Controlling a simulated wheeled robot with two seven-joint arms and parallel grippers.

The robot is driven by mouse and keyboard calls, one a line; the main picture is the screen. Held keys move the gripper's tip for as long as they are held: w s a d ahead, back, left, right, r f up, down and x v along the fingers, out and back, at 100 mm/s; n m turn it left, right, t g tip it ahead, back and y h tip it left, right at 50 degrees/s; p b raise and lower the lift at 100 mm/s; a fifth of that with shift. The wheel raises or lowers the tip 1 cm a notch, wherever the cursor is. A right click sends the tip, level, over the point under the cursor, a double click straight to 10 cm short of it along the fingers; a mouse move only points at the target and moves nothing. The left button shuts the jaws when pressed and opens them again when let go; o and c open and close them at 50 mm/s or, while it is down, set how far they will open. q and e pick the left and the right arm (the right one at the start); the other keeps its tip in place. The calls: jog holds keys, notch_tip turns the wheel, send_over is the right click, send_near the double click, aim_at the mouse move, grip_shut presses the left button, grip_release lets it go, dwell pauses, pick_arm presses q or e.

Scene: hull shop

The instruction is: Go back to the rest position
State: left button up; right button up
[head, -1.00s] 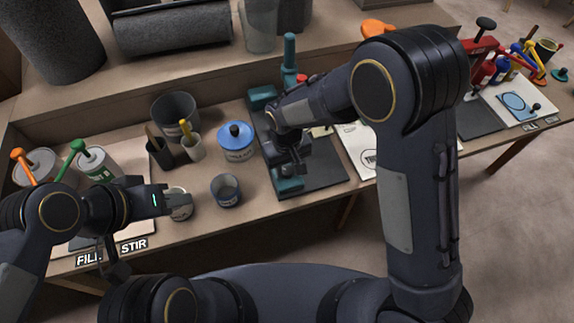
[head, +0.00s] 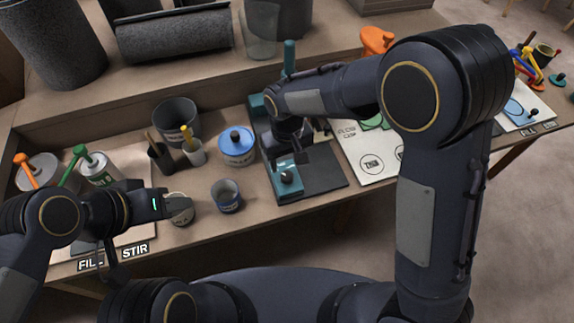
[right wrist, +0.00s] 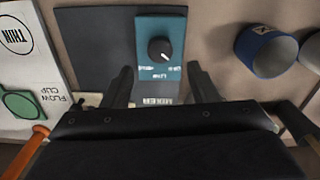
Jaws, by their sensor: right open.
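My right gripper (right wrist: 161,86) is open and empty in the right wrist view, its two fingers apart above a teal mixer base with a black knob (right wrist: 161,49). In the head view my right gripper (head: 296,155) hangs over the same mixer base (head: 287,183), apart from the bench as far as I can tell. My left gripper (head: 178,204) is at the front left of the bench, in front of a small pale can (head: 181,213) that it partly hides. I cannot see whether its fingers hold the can.
A blue-lidded jar (head: 237,146), a blue cup (head: 227,195) and a grey pot (head: 177,119) stand between my arms. A white flow cup sheet (head: 371,160) lies right of the mixer. Cans with orange and green handles stand at left. The floor in front is clear.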

jog(key=shift+r, duration=0.8)
jog(key=shift+d+r, duration=0.1)
jog(key=shift+r, duration=0.05)
jog(key=s+d+r+m+t+y+p, duration=0.2)
jog(key=s+d+r+p, duration=0.3)
jog(key=d+r, duration=0.45)
jog(key=s+d+r+m+t+y+p, duration=0.1)
jog(key=s+d+r+m+y+p, duration=0.15)
jog(key=s+d+r, duration=0.6)
jog(key=s+d+r+m+t+p, duration=0.2)
jog(key=s+r+p, duration=0.1)
jog(key=s+r, duration=0.1)
jog(key=shift+s+d+r+t+h, duration=0.3)
jog(key=shift+s+h, duration=0.05)
jog(key=shift+s, duration=0.3)
